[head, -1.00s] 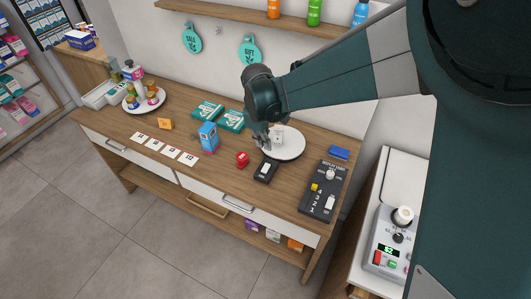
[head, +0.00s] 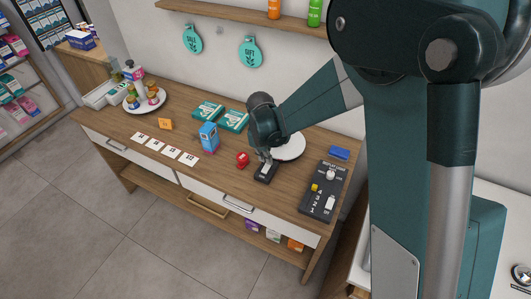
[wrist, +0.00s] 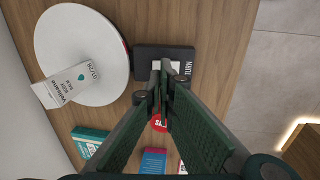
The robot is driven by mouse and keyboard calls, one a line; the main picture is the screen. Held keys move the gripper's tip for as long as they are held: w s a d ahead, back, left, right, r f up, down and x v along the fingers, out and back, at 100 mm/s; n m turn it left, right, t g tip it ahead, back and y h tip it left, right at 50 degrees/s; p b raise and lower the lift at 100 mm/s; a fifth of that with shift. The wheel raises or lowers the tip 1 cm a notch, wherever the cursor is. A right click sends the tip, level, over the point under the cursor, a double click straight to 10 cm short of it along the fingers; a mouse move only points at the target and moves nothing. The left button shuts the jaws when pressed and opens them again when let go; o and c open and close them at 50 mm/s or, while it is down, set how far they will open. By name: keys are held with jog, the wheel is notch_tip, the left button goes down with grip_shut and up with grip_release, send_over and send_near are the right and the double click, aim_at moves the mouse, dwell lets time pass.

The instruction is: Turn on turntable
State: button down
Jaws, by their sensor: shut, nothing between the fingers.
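The turntable is a white round disc (head: 290,146) at the right part of the counter; it also fills the upper left of the wrist view (wrist: 80,35). A white Vellmore body milk box (wrist: 66,83) lies over its edge in the wrist view. Beside the disc is a black switch box (head: 262,179) with a white rocker; the wrist view shows this box (wrist: 147,54) with the word "TURN", the rest of the label hidden. My gripper (head: 265,156) is shut and empty, its fingertips (wrist: 161,74) over the rocker and hiding part of it. I cannot tell whether they touch.
A red item (head: 243,159) sits close left of the switch box, with a blue box (head: 208,137) further left. A black display light panel (head: 321,191) and a blue block (head: 340,152) stand right. Teal boxes (head: 233,120) lie behind. Bare wood lies in front.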

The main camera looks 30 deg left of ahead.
aim_at(268, 165)
jog(key=shift+w+f, duration=0.15)
jog(key=shift+f, duration=0.75)
jog(key=shift+w+f, duration=0.1)
jog(key=shift+f, duration=0.8)
jog(key=shift+f, duration=0.1)
jog(key=shift+w+f+g+b, duration=0.25)
jog(key=shift+f+g+b, duration=0.3)
jog(key=shift+b, duration=1)
jog(key=shift+w+d+b, duration=0.15)
jog(key=shift+w+b, duration=0.05)
jog(key=shift+b, duration=0.15)
